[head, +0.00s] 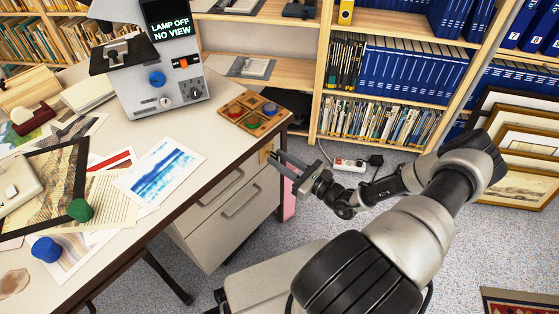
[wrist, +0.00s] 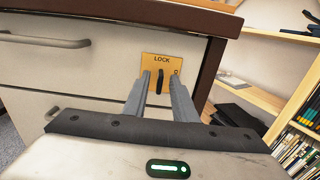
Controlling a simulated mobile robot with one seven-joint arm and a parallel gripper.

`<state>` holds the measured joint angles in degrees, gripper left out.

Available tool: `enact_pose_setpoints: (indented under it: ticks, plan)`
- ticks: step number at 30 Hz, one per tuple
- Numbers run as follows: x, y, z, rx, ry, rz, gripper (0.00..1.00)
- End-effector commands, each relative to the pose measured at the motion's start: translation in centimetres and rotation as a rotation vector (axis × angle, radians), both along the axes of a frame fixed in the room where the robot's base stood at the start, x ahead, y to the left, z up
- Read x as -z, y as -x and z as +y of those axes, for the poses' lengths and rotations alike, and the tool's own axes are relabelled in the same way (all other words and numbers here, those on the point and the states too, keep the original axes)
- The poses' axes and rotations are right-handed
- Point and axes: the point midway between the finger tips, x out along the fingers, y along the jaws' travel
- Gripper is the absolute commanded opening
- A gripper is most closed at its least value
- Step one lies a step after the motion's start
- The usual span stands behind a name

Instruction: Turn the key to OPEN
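A tan lock plate (wrist: 161,63) is on the upper right of the drawer front, under the desk edge. It reads LOCK at the top; a small mark at its right is partly hidden. A dark key (wrist: 159,80) stands upright in the plate. My gripper (wrist: 161,77) is open, with one finger to each side of the key in the picture. I see no contact, and cannot tell how far the tips are from the plate. In the head view, my gripper (head: 279,162) points left at the tan plate (head: 266,151) on the desk's right end.
The desk drawers (head: 236,190) have bar handles. The desk top (head: 195,172) overhangs close above my gripper. A bookshelf (head: 310,100) stands behind, with a power strip (head: 349,164) on the floor. Framed prints (head: 520,150) lean at the right.

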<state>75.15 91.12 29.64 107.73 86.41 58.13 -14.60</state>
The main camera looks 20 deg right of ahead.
Motion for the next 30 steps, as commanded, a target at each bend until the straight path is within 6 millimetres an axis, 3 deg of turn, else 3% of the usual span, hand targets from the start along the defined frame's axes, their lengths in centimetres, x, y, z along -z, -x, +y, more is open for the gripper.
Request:
enact_pose_setpoints:
  ticks: [10,15,30]
  plan:
    - [-0.02,-0.41,0.20,0.000,0.000,0.000,0.25]
    - [-0.01,-0.39,0.19,0.000,0.000,0.000,0.00]
    - [-0.11,-0.41,0.15,0.001,-0.079,0.041,0.00]
